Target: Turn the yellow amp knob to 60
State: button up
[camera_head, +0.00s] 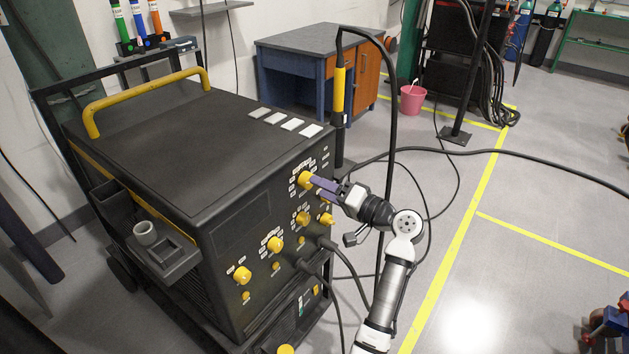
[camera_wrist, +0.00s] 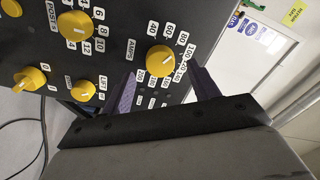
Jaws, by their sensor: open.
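The yellow amp knob (camera_wrist: 160,59) is on the dark front panel of the welding machine, beside the label AMPS and a ring of white number tags. Its pale pointer line slants toward the upper right in the wrist view; I cannot tell the exact number. In the head view the knob (camera_head: 305,179) is at the top right of the panel. My gripper (camera_head: 315,184) is open, its purple fingers at this knob. In the wrist view my gripper (camera_wrist: 164,80) has one finger on each side below the knob. I cannot tell whether either touches it.
A torch with a yellow handle (camera_head: 339,90) stands behind my gripper. The floor (camera_head: 480,270) to the right is mostly clear.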

aim_at(307, 181)
jog(key=shift+x, duration=1.7)
jog(key=c, duration=1)
jog(key=shift+o, duration=0.2)
jog(key=shift+f, duration=0.1)
